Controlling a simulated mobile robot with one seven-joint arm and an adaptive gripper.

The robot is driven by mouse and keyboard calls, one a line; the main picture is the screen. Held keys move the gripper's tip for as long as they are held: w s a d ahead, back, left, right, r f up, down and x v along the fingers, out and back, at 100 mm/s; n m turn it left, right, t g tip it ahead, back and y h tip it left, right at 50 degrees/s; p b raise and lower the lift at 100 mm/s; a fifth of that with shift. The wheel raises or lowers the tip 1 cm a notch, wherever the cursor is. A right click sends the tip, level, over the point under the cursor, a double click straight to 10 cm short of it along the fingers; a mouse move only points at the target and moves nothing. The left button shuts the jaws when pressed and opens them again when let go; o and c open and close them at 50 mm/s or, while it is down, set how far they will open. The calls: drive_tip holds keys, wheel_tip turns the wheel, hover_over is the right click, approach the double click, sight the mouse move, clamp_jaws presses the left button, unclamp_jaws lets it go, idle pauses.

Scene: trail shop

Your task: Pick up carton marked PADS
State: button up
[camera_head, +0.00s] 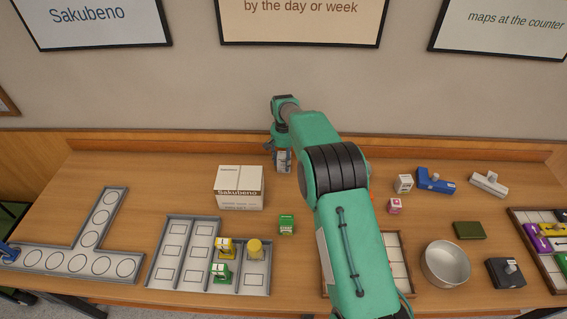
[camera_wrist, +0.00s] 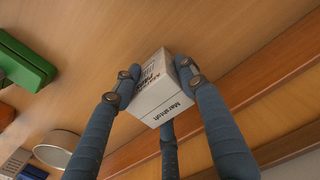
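A small white carton (camera_wrist: 162,88) with dark lettering sits between the fingertips of my gripper (camera_wrist: 158,75) in the wrist view. Two dark blue fingers press on opposite sides of it, and a third finger is below. One face reads something like "Marshtoh". The print on the other face is tilted and small, and may include PADS. In the head view the carton (camera_head: 284,158) shows at my gripper (camera_head: 282,150), near the back of the table and right of the large Sakubeno box. I cannot tell whether it touches the table.
To the right are a white carton (camera_head: 403,184), a pink carton (camera_head: 395,206), a blue item (camera_head: 434,184) and a metal bowl (camera_head: 445,268). A ledge runs along the back.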

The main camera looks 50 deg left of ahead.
sight(283, 155)
drive_tip(key=shift+c, duration=0.7)
drive_tip(key=shift+r, duration=0.1)
drive_tip(key=shift+r+p, duration=0.55)
drive_tip(key=shift+r, duration=1.25)
drive_tip(key=s+d+p, duration=0.1)
drive_tip(key=s+d, duration=0.3)
drive_tip(key=d, duration=0.2)
drive_tip(key=s+d+r+p, duration=0.1)
drive_tip(key=s+d, duration=0.4)
drive_tip(key=d, duration=0.2)
drive_tip(key=shift+d, duration=0.15)
drive_tip(key=shift+r, duration=0.1)
